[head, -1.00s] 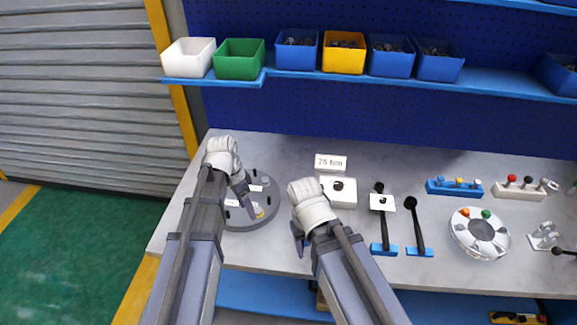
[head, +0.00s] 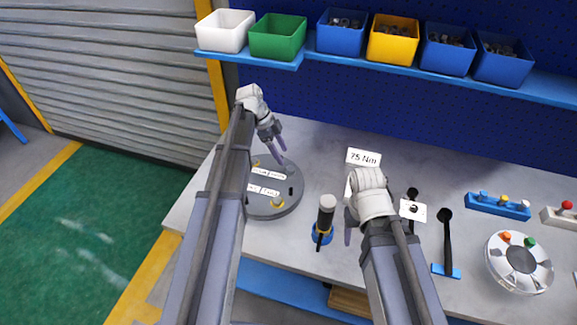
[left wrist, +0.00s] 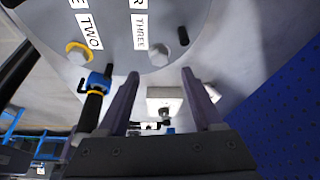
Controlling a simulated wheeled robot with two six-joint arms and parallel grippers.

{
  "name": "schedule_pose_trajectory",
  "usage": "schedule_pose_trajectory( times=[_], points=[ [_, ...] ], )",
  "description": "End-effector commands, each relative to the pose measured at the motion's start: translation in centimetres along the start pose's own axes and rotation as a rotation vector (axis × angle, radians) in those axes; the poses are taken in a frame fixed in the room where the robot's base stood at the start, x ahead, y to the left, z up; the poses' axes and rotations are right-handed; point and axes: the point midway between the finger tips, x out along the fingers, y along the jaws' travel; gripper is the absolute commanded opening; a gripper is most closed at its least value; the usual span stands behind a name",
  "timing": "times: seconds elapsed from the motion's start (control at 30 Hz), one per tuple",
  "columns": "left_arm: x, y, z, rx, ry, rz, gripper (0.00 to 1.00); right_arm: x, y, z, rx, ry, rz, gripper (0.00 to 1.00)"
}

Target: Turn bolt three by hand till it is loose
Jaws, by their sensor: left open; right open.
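The flanged shell's round grey plate (head: 287,208) lies on the bench with white labels on it. In the left wrist view, the label THREE (left wrist: 138,32) is beside a grey bolt head (left wrist: 158,55), bolt three. The label TWO (left wrist: 88,28) is beside a bolt with a yellow ring (left wrist: 77,52). My left gripper (head: 282,156) is over the plate's far side, its fingers open and pointing down; in the left wrist view (left wrist: 160,73) bolt three shows beyond and between the fingertips, apart from them. In the head view I cannot make out bolt three. My right gripper (head: 349,232) is open and empty above the bench.
A black-handled tool (head: 325,215) with a yellow ring stands in a blue holder right of the plate, between my arms. A 75 Nm sign (head: 363,157) is behind it. Other tools and a white round tray (head: 518,262) stand at right. Bins line the shelf above.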

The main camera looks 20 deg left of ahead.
Motion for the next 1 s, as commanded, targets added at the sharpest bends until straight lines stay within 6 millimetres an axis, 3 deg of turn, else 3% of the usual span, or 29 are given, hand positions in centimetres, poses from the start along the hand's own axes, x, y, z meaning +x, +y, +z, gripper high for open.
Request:
schedule_pose_trajectory(
  times=[0.03,0.4,0.77,1.0],
  points=[
    [1.1,0.0,0.2,0.001,0.000,0.000,0.68,1.1,-0.1,-0.1,0.000,0.000,0.000,0.59],
    [5.7,0.0,0.2,0.000,0.000,0.001,0.68,5.3,-0.5,-0.3,0.001,0.000,0.000,0.59],
    [6.2,0.0,0.0,0.000,0.000,0.000,0.68,5.6,-0.5,-0.3,0.000,0.000,0.000,0.59],
    [6.1,0.0,0.0,-0.001,0.000,0.000,0.44,5.6,-0.5,-0.3,0.000,0.000,0.000,0.59]
  ],
)
